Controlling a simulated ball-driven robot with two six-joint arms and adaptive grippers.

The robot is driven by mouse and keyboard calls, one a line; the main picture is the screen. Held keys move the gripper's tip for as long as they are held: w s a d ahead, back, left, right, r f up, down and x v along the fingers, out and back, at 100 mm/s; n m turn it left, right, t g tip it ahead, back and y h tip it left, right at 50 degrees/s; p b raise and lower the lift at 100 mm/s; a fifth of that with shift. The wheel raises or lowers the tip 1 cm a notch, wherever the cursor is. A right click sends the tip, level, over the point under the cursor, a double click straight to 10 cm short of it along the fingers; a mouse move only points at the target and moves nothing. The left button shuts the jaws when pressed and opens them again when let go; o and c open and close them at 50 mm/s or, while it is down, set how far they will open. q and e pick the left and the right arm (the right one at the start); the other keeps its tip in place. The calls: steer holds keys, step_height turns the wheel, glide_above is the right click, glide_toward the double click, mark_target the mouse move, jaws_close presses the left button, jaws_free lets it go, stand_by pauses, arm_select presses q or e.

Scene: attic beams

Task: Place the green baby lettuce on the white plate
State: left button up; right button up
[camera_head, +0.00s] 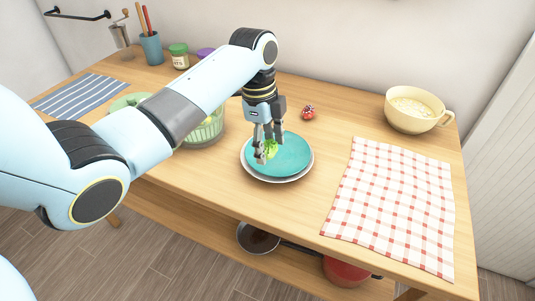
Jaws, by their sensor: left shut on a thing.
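The green baby lettuce (271,148) is a small light green leafy piece, partly hidden by the fingers of my left gripper (266,150). The gripper points down and is shut on the lettuce over a teal plate (292,157). I cannot tell whether the lettuce touches the teal plate. The white plate (287,180) shows only as a pale rim beneath the teal plate, which covers its middle. My right gripper is not in view.
Behind my left arm stands a pale green basket (207,133) with green contents. A small red item (308,112) lies behind the plates. A cream cup (414,110) and red checked cloth (390,205) are at right, a striped cloth (80,97) at left.

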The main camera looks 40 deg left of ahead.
mark_target(267, 155)
arm_select(q)
step_height(267, 155, down, 4)
steer(key=shift+r, duration=0.25)
steer(key=shift+s+f, duration=0.1)
steer(key=shift+f, duration=0.05)
steer(key=o, duration=1.1)
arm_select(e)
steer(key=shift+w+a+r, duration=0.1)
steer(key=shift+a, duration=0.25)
arm_select(q)
steer(key=shift+r, duration=0.2)
steer(key=r, duration=0.3)
steer(key=a+r, duration=0.1)
steer(key=r, duration=0.6)
steer(key=shift+s+a+r+b, duration=0.1)
steer(key=shift+a+r+b, duration=0.05)
steer(key=shift+r+b, duration=0.2)
steer(key=shift+r, duration=0.5)
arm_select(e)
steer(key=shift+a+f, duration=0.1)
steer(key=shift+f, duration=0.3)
